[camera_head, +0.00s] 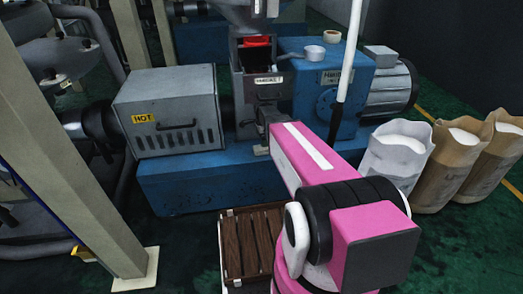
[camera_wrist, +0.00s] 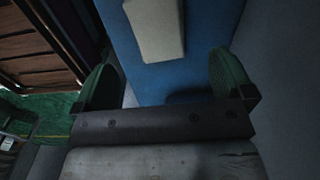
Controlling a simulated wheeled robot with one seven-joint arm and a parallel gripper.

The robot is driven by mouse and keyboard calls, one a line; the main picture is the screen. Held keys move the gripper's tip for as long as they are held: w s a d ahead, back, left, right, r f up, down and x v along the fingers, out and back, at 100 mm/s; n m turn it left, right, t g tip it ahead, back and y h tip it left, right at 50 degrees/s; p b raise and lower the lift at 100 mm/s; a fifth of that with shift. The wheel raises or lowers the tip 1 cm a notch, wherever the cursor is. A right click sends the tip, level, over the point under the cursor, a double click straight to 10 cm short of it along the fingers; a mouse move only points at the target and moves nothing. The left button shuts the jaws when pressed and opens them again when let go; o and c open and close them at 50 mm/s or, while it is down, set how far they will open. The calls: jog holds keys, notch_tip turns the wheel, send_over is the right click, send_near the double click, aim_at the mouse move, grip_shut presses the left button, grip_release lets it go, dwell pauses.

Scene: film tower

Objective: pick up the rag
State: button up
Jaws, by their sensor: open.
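A pale cream, flat folded piece that looks like the rag (camera_wrist: 155,28) lies on a blue surface (camera_wrist: 175,82) at the top of the wrist view. In the head view a small pale patch (camera_head: 261,150) on the blue machine base may be the same rag; it is mostly hidden by my arm. My gripper (camera_wrist: 165,80) is open, with its two green-padded fingers apart and nothing between them. The rag lies ahead of the fingertips, apart from them. My gripper's fingers are not clear in the head view.
The blue machine base (camera_head: 185,187) carries a grey box marked HOT (camera_head: 168,95) and a hopper throat (camera_head: 262,80). A slatted wooden crate (camera_head: 250,245) stands on the floor in front. Open sacks (camera_head: 395,155) stand at right. A beige post (camera_head: 70,150) rises at left.

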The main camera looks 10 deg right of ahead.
aim_at(262, 149)
jog(key=shift+f, duration=3.55)
jog(key=shift+c, duration=0.3)
jog(key=c, duration=0.9)
